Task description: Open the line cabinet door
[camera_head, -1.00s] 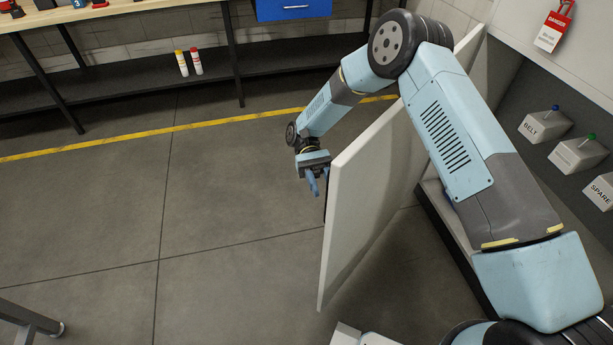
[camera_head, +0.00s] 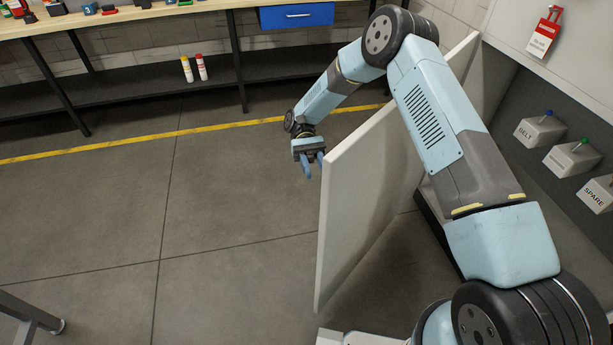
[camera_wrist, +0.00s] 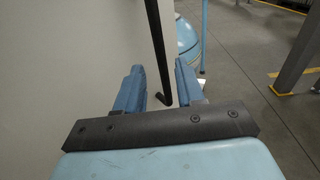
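The line cabinet door (camera_head: 365,190) is a pale panel standing swung out from the cabinet (camera_head: 560,45), with the interior showing at right. My gripper (camera_head: 314,164) is just left of the door's free edge in the head view. In the wrist view its two blue fingers (camera_wrist: 160,88) are apart. A black bar handle (camera_wrist: 157,50) on the door's pale face shows between the fingers in the picture, its lower end near them. I see no finger closed on it. In the head view the handle is hidden behind the door.
Grey boxes with coloured knobs (camera_head: 572,158) and a red danger tag (camera_head: 544,33) are on the cabinet at right. A workbench with a blue drawer (camera_head: 296,15) stands at the back. A metal leg (camera_head: 35,315) is at lower left. The floor left of the door is clear.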

